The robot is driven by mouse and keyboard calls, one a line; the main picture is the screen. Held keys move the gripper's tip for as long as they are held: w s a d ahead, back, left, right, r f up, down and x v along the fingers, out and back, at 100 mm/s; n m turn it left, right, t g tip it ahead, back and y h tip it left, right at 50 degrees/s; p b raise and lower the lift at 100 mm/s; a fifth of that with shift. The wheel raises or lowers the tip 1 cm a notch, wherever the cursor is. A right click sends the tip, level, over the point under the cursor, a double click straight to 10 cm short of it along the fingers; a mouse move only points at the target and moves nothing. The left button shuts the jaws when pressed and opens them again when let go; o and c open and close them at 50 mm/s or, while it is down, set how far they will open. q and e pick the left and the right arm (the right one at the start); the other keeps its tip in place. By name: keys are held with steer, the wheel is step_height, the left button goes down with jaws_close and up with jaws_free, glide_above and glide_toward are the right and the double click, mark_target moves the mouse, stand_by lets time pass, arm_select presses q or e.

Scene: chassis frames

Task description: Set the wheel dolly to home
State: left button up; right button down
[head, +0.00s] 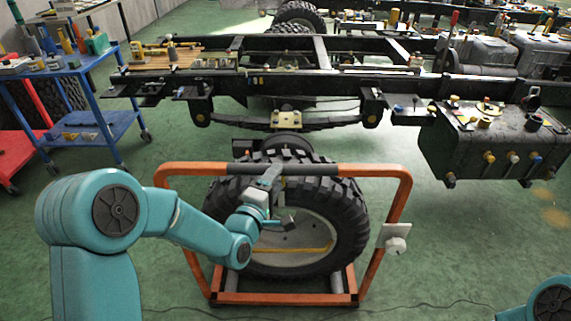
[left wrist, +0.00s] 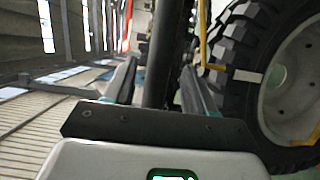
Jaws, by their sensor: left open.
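The wheel dolly (head: 175,168) is an orange tube frame with a dark grey grip (head: 240,169) along its top bar. It stands on the green floor and carries a large upright black tyre (head: 345,225) with a pale rim. My left gripper (head: 272,176) is at the top bar, beside the grip. In the left wrist view its two fingers (left wrist: 158,85) are open, with a dark bar (left wrist: 160,50) running between them; I cannot tell whether they touch it. The tyre (left wrist: 238,50) shows at the right there. My right gripper is out of view.
A vehicle chassis frame (head: 330,85) with an axle hub stands behind the dolly. A blue tool cart (head: 75,75) is at the left, and a black tank (head: 480,150) at the right. A white box with a knob (head: 396,243) is on the dolly's right post. A cable lies on the floor.

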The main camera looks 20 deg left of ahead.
mark_target(285, 165)
arm_select(q)
steer(key=w, duration=0.6)
steer(key=shift+w+d, duration=0.35)
steer(key=shift+d, duration=0.05)
jaws_close()
